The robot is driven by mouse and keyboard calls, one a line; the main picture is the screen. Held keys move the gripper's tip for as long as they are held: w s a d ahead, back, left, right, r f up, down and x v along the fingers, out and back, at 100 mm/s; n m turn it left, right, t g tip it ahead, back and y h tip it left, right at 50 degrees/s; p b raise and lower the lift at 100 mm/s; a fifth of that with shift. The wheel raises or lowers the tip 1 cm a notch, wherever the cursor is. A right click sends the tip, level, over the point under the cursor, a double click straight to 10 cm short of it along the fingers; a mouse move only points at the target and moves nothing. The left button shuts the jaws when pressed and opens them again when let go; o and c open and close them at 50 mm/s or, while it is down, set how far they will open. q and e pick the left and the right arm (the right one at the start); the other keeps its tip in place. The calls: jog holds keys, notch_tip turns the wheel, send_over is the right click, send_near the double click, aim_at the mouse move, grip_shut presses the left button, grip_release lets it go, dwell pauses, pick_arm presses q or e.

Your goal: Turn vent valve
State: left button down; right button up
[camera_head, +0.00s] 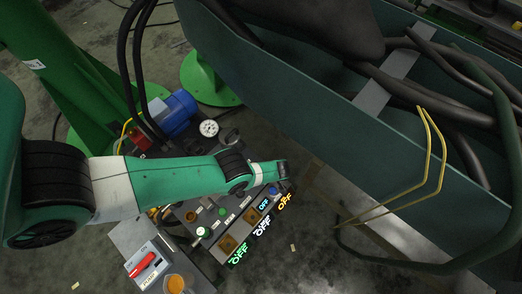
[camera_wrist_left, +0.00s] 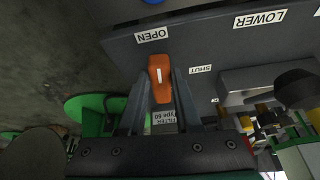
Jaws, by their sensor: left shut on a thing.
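The vent valve handle (camera_wrist_left: 159,70) is orange with a white stripe and stands on a dark panel in the left wrist view. Its far end points towards the OPEN label (camera_wrist_left: 152,35). The SHUT label (camera_wrist_left: 200,69) is to its right. My left gripper (camera_wrist_left: 161,84) has one finger on each side of the handle and is shut on it. In the head view my left arm reaches over the control panel, and its wrist hides the valve handle and the fingers. My right gripper is in neither view.
The control panel carries lit OFF displays (camera_head: 263,226) and buttons. A box with a red switch (camera_head: 145,268) stands nearby. A pressure gauge (camera_head: 208,128) and a blue motor (camera_head: 180,113) sit behind the arm. A large green trough (camera_head: 320,115) with black hoses lies to the right.

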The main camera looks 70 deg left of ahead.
pick_arm(q)
jog(key=shift+f, duration=0.1)
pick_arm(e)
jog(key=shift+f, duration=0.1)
pick_arm(q)
jog(key=c, duration=0.6)
grip_release()
